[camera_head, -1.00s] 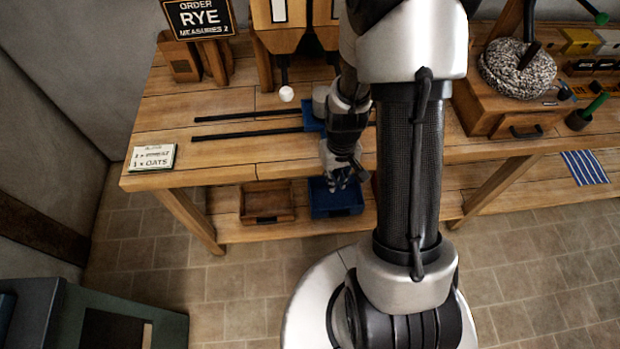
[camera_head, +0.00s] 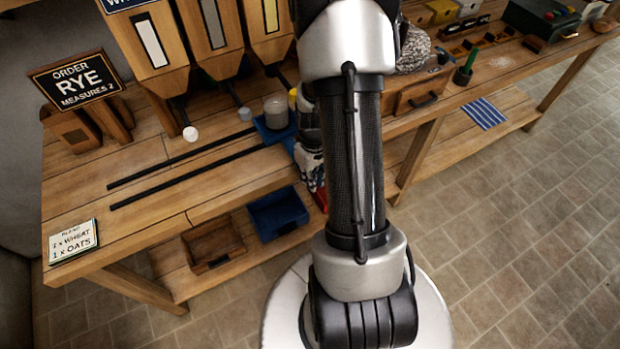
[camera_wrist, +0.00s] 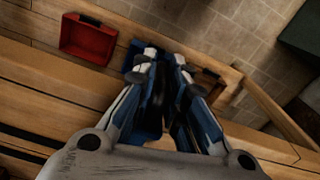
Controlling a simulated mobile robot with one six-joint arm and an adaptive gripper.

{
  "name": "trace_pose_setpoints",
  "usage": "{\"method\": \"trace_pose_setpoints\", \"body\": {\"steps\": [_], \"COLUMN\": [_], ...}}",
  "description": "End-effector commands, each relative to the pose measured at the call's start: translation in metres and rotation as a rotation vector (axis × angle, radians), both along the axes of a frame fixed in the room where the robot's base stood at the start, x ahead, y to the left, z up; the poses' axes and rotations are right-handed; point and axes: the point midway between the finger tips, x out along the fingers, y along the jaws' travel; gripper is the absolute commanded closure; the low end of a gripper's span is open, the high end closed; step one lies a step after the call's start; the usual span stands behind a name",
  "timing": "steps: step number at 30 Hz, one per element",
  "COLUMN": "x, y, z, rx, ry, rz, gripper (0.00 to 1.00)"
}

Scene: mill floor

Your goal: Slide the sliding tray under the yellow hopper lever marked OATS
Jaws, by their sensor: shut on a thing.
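The blue sliding tray (camera_head: 262,134) sits on two dark rails and carries a clear, greyish jar (camera_head: 276,112). A yellow lever knob (camera_head: 293,93) shows just right of and behind the jar, partly hidden by my arm. The hopper with the yellow strip (camera_head: 271,14) stands above; no OATS marking on it is readable. The jar is between the grey knob (camera_head: 245,114) and the yellow one. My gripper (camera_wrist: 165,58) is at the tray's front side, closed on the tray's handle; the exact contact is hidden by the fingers.
A white knob (camera_head: 190,133) hangs further left over the bench. Below are a brown bin (camera_head: 214,242), a blue bin (camera_head: 278,213) and a red bin (camera_wrist: 88,40). The rails (camera_head: 185,177) are clear left of the tray. A wooden drawer box (camera_head: 420,92) stands right of my arm.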

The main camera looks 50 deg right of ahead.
Motion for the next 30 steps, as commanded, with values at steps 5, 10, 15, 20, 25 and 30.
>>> {"method": "trace_pose_setpoints", "body": {"steps": [5, 10, 15, 20, 25, 30], "x": [0.000, 0.000, 0.000, -0.001, 0.000, 0.001], "y": [0.000, 0.000, 0.001, 0.001, 0.001, 0.000], "z": [0.001, 0.001, 0.000, 0.000, 0.003, 0.026], "rx": [0.000, 0.000, 0.000, 0.001, 0.001, -0.004], "ry": [0.000, 0.000, 0.001, 0.002, 0.001, -0.005], "rz": [0.004, 0.003, 0.002, 0.001, 0.001, 0.001], "gripper": [1.00, 0.77, 0.68, 0.68, 0.68, 0.68]}}
